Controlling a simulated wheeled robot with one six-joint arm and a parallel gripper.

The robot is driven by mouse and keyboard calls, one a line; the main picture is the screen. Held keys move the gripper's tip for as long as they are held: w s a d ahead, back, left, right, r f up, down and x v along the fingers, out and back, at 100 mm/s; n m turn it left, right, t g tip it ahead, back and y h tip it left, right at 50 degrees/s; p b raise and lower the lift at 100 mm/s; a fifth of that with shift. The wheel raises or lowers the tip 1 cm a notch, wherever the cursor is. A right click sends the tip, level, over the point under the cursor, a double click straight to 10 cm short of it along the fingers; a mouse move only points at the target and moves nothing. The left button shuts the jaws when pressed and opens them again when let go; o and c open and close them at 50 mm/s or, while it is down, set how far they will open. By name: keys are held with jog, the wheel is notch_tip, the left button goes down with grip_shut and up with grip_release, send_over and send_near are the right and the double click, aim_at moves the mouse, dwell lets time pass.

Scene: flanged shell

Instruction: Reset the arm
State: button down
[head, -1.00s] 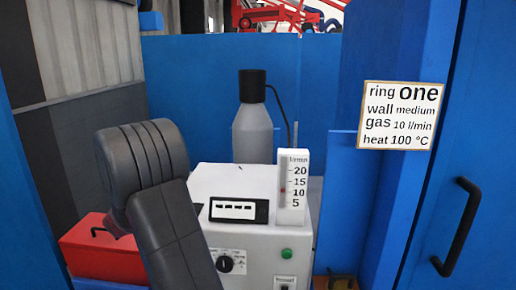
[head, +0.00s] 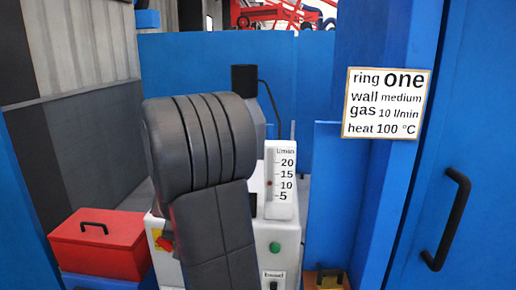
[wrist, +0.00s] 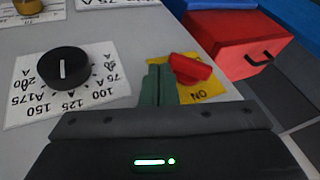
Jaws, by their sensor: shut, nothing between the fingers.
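My gripper (wrist: 160,84) shows in the wrist view as two green fingers pressed together with nothing between them. The fingertips are beside a red switch (wrist: 190,68) on a yellow plate marked ON; whether they touch it I cannot tell. A black dial (wrist: 63,68) with an ampere scale is to their left. In the head view my dark grey arm rises in front of a white machine (head: 283,238) and hides much of its front. My gripper is hidden there. Part of the red and yellow switch (head: 164,241) shows at the arm's left edge.
A red box (head: 103,246) with a black handle stands left of the machine. A gas bottle (head: 245,78) and a flow gauge (head: 281,180) stand behind and right of my arm. A sign (head: 385,103) and a blue door's black handle (head: 452,220) are at right.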

jog(key=s+d+r+t, duration=0.1)
jog(key=s+d+r, duration=0.2)
jog(key=d+r, duration=0.2)
jog(key=shift+d+r+m+y, duration=0.3)
jog(key=shift+r, duration=1.3)
jog(key=shift+s, duration=0.1)
